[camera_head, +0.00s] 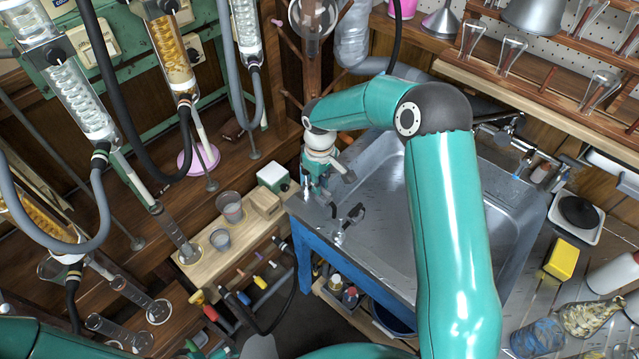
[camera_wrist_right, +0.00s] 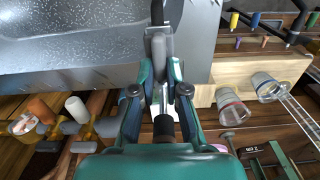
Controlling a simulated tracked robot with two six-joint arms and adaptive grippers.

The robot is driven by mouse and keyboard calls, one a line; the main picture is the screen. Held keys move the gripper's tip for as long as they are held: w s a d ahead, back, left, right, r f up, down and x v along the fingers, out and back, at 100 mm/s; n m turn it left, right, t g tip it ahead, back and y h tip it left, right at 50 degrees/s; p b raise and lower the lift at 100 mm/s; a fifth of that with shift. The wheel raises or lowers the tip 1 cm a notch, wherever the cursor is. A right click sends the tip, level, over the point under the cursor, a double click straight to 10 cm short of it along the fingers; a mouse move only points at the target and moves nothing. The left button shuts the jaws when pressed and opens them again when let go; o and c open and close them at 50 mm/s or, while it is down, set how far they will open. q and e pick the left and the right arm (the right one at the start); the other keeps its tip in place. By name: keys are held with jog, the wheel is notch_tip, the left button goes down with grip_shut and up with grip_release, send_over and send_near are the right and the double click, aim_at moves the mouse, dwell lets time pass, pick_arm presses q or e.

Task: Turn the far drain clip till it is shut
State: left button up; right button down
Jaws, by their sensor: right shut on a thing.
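My right gripper (camera_head: 322,188) is at the left corner of the metal sink, pointing down. In the right wrist view, its teal fingers (camera_wrist_right: 158,85) are closed in on a narrow grey part, the far drain clip (camera_wrist_right: 157,48), which extends beyond the fingertips towards a black piece at the top edge. The fingers hide much of the clip, so I cannot tell how far it is turned. In the head view, a small black-handled metal fitting (camera_head: 354,214) stands on the sink rim just right of the gripper. My left gripper is not in view.
The sink (camera_head: 385,190) has an empty basin right of the gripper. A wooden shelf (camera_head: 235,245) with beakers (camera_head: 230,206) and a small white-and-green box (camera_head: 272,175) lies to the left. Glass condensers (camera_head: 80,90) and hoses hang further left. A yellow sponge (camera_head: 561,259) lies right of the sink.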

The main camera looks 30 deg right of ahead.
jog(key=shift+d+f+m+b, duration=0.1)
jog(key=shift+d+m+b, duration=0.05)
jog(key=shift+m+b, duration=0.85)
jog(key=m+b, duration=0.1)
jog(key=m, duration=0.1)
jog(key=shift+d+m, duration=0.15)
jog(key=shift+m, duration=0.25)
jog(key=m+b, duration=0.2)
jog(key=m, duration=0.1)
jog(key=m+b, duration=0.1)
jog(key=m, duration=0.1)
jog(key=shift+d, duration=0.35)
jog(key=m, duration=0.1)
jog(key=m+b, duration=0.1)
jog(key=m, duration=0.1)
jog(key=m+b, duration=0.1)
jog(key=m, duration=0.1)
jog(key=shift+s+d, duration=0.2)
jog(key=shift+s, duration=0.05)
jog(key=shift+s+m+b, duration=0.2)
jog(key=shift+m+b, duration=0.3)
jog(key=shift+m, duration=1.1)
jog(key=shift+r, duration=0.2)
jog(key=c, duration=1.2)
grip_release()
